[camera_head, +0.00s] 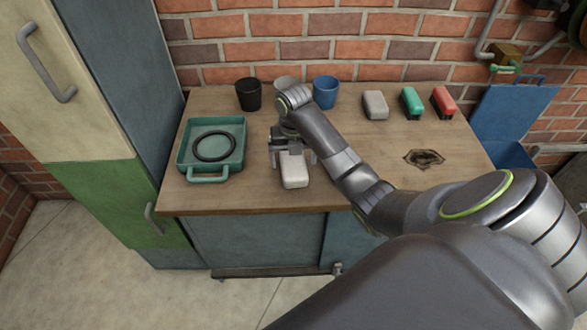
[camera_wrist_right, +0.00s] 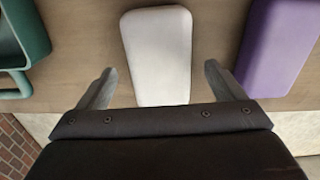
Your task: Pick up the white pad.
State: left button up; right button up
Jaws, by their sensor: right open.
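The white pad (camera_head: 295,175) lies on the wooden table near its front edge, to the right of the teal tray. In the right wrist view the white pad (camera_wrist_right: 158,55) is centred, its long side pointing away from the gripper. My right gripper (camera_head: 292,158) is over the pad in the head view. Its fingers are spread on both sides of the pad in the wrist view (camera_wrist_right: 160,75), with gaps between them and the pad. It is open and holds nothing. My left gripper is not in view.
A teal tray (camera_head: 182,158) holds a black ring (camera_head: 214,158). A purple block (camera_wrist_right: 280,45) lies close right of the pad. Black (camera_head: 248,95), grey (camera_head: 286,82) and blue (camera_head: 325,92) cups stand behind.

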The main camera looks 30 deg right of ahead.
aim_at(294, 162)
jog(key=shift+f, duration=1.6)
jog(key=c, duration=1.1)
jog(key=shift+o, duration=0.2)
notch_tip(294, 162, up, 5)
jog(key=shift+w+d+r, duration=0.1)
jog(key=shift+w+r, duration=0.05)
jog(key=shift+r, duration=0.05)
notch_tip(294, 162, up, 3)
jog(key=p, duration=0.2)
jog(key=shift+p, duration=0.3)
jog(key=shift+r+p, duration=0.85)
jog(key=shift+p, duration=0.1)
